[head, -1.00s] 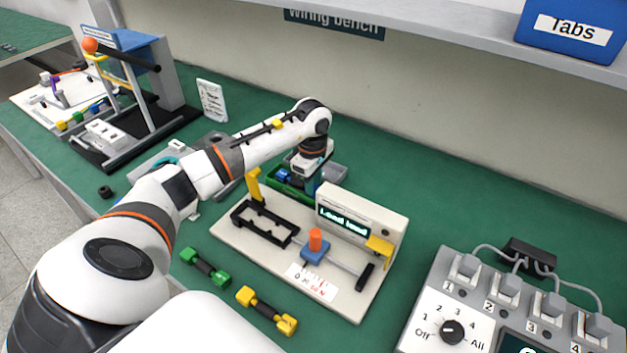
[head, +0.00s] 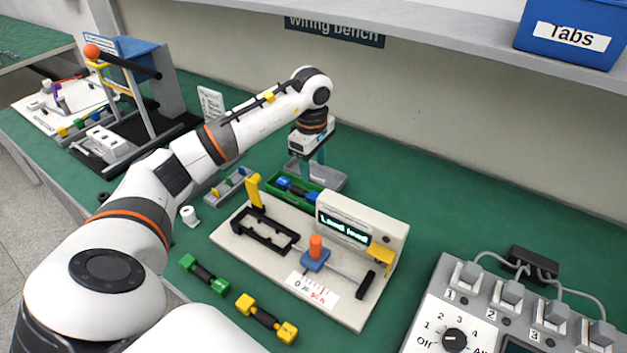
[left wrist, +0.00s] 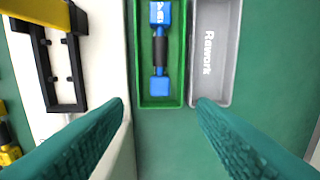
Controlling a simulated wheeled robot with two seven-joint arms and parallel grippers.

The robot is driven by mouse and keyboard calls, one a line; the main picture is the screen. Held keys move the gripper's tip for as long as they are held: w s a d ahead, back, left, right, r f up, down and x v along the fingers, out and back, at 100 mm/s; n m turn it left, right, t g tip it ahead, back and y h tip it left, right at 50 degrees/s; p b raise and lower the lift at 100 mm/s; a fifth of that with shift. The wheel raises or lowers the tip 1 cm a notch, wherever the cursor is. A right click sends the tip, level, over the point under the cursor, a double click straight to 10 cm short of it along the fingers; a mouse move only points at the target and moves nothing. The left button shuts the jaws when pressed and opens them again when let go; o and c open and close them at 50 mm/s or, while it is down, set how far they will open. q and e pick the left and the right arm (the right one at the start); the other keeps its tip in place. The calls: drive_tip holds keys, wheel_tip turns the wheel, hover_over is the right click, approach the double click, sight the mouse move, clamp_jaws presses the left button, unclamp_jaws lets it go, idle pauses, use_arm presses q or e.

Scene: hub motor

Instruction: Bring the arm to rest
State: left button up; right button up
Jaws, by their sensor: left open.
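My left gripper (head: 312,158) is above the green tray and the grey tray at the back of the bench. In the left wrist view its two teal fingers (left wrist: 162,125) stand wide apart with nothing between them. A blue dumbbell-shaped part with a dark middle (left wrist: 160,50) lies in the green tray (left wrist: 174,98); it also shows in the head view (head: 292,187). The grey tray marked "Rework" (left wrist: 222,95) looks empty where it shows. My right gripper is not in view.
A test fixture with a lit display (head: 345,226) stands in front of the trays. A green part (head: 204,274) and a yellow part (head: 266,319) lie before it. A switch box (head: 470,310) is at the right, a shelf (head: 430,40) above, and a frame stand (head: 135,100) at the left.

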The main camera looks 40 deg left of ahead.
use_arm(q)
wheel_tip(320, 180, up, 4)
drive_tip(key=shift+f, duration=0.1)
idle(0.4)
